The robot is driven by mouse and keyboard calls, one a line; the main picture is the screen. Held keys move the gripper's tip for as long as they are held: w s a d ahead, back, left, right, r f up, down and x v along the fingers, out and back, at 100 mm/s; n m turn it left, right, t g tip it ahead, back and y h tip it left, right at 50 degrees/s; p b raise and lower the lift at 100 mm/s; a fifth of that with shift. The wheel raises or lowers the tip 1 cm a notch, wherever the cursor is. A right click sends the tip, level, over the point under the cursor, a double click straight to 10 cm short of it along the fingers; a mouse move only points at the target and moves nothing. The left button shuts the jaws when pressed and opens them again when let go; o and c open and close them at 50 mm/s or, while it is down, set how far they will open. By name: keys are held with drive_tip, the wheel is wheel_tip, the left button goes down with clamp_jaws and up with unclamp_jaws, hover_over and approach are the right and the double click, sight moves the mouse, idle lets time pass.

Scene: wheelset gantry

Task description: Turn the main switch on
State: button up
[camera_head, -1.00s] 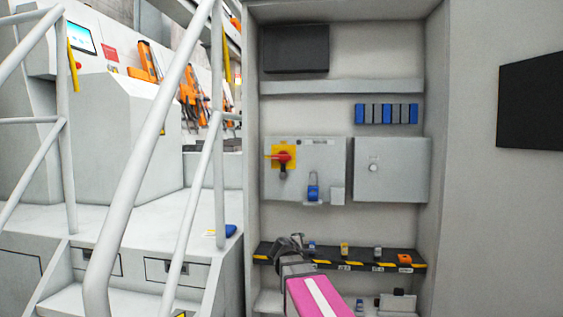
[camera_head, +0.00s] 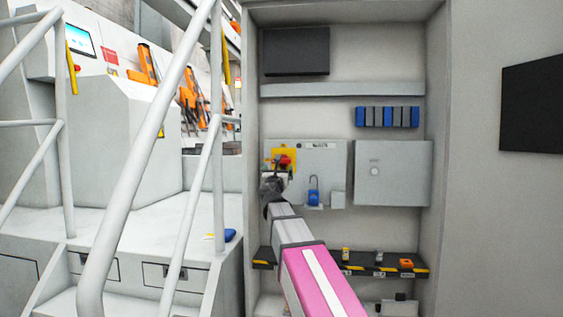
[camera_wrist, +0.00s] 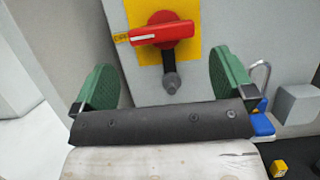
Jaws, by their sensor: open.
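The main switch is a red rotary handle (camera_wrist: 162,33) on a yellow plate (camera_wrist: 190,50), mounted on a grey panel box (camera_head: 330,158). In the wrist view the handle lies nearly level, with a small yellow tag at its left end. A dark knob or bolt (camera_wrist: 171,82) hangs on a stem below it. My gripper (camera_wrist: 162,85) is open, its two green-padded fingers spread wide below and to either side of the handle, not visibly touching it. In the head view my gripper (camera_head: 274,184) is in front of the panel's left part and hides some of the switch.
A blue padlock (camera_head: 313,195) hangs right of the switch, by a small grey box (camera_wrist: 298,104). A second grey box (camera_head: 392,173) is to the right. A black-and-yellow-edged shelf (camera_head: 420,270) with small items runs below. White stair railings (camera_head: 150,140) stand at left.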

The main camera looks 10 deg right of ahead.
drive_tip(key=x, duration=0.9)
drive_tip(key=shift+w, duration=0.15)
drive_tip(key=c, duration=0.9)
